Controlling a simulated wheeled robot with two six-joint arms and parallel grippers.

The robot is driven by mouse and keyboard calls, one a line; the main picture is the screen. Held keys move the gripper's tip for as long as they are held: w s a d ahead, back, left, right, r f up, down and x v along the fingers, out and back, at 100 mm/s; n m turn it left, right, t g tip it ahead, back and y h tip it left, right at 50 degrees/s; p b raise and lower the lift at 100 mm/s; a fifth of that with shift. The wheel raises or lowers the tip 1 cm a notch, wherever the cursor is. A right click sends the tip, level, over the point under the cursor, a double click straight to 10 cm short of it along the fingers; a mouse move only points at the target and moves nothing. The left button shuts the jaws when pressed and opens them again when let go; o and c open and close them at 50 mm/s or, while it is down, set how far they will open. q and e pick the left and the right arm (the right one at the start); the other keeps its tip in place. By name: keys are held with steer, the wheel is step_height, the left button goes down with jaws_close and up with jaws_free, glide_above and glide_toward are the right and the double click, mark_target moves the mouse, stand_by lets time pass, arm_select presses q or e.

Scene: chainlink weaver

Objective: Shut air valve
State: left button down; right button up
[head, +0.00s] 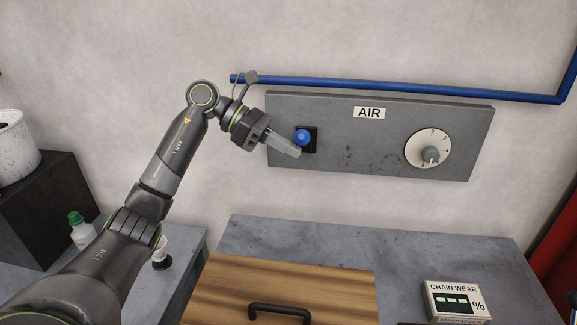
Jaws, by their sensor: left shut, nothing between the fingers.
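A grey wall panel (372,150) marked AIR carries a round blue knob (301,137) on a black square plate at its left. My left gripper (297,153) is shut and empty. Its fingertips are just below the blue knob and overlap the lower part of the black plate; whether they touch is unclear. My right gripper is not in view.
A blue pipe (400,88) runs along the wall above the panel. The bench (400,255) between board and box is clear.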

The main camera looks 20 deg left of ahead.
arm_select(q)
steer(key=s+a+r+b, duration=0.1)
steer(key=s+a+b, duration=0.1)
steer(key=a+b, duration=0.4)
steer(key=a, duration=0.3)
steer(key=shift+s+r, duration=0.15)
steer(key=shift+r, duration=0.05)
steer(key=shift+f, duration=0.1)
